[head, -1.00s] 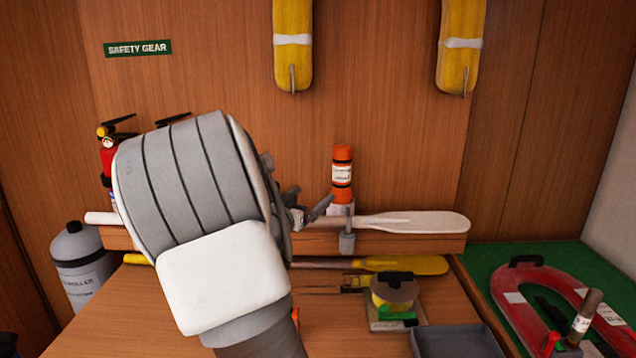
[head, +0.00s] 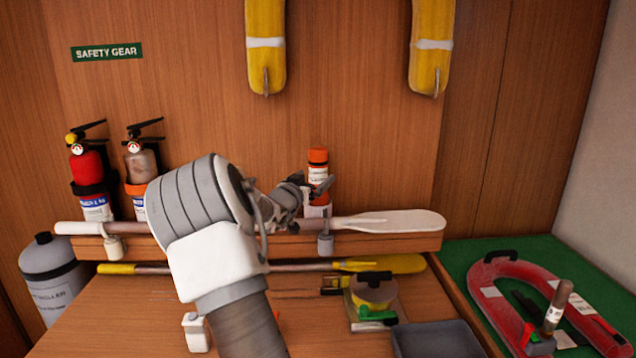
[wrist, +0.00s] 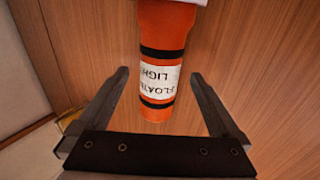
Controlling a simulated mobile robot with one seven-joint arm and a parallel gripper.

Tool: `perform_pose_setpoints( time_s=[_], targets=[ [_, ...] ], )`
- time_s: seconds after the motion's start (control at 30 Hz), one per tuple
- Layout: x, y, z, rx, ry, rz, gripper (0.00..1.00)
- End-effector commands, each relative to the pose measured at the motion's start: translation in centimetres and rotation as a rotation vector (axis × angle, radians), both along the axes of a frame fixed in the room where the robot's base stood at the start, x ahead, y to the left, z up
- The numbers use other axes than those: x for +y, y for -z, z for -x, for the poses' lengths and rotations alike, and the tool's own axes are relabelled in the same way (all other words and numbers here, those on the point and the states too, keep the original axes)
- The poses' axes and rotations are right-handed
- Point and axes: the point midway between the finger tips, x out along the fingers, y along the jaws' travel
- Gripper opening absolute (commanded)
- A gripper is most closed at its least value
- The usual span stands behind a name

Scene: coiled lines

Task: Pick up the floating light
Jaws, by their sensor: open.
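The floating light (head: 318,167) is an orange cylinder with black bands and a white label. It stands upright in a small white holder (head: 317,210) on the wall shelf. In the wrist view the floating light (wrist: 160,50) appears upside down, its label partly readable, with its end between the two fingers. My gripper (wrist: 160,95) is open, one dark finger on each side of the light, with gaps on both sides. In the head view my gripper (head: 318,190) is at the light, and its fingers are partly hidden by my wrist.
A white-bladed paddle (head: 385,221) lies along the shelf in front of the light. Two fire extinguishers (head: 90,170) stand at the left. Yellow floats (head: 265,45) hang above. A grey tray (head: 435,340) and a yellow-and-green item (head: 373,295) are on the bench below.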

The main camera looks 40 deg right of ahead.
Motion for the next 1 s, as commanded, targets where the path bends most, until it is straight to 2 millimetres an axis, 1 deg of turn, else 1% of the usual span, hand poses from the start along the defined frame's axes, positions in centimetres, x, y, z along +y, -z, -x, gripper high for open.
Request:
perform_pose_setpoints(
  time_s=[0.03,0.1,0.2,0.3,0.5,0.53,0.67,0.7,0.77,0.8,0.87,0.9,0.97,1.0],
  targets=[
    [-0.8,-0.1,-0.3,0.001,0.002,0.001,0.99],
    [-1.7,-0.1,-0.6,0.001,0.002,0.001,0.99],
    [-2.6,0.0,-1.0,0.001,0.001,0.0,0.99],
    [-2.9,-0.1,-1.2,0.0,0.0,0.0,0.99],
    [-3.0,-0.1,-1.2,0.0,0.0,0.0,0.99],
    [-3.0,-0.1,-1.2,0.0,0.0,0.0,0.97],
    [-3.0,-0.1,-1.2,0.0,0.0,0.0,0.74],
    [-3.0,-0.1,-1.2,0.0,0.0,0.0,0.67],
    [-3.0,-0.1,-1.2,0.0,0.0,0.0,0.56],
    [-3.0,-0.1,-1.2,0.0,0.0,0.0,0.49],
    [-3.0,-0.1,-1.2,0.0,0.0,0.0,0.38],
    [-3.0,-0.1,-1.2,0.0,0.0,0.0,0.31],
    [-3.0,-0.1,-1.2,0.0,0.0,0.0,0.2],
    [-3.0,-0.1,-1.2,0.0,0.0,0.0,0.13]
  ],
)
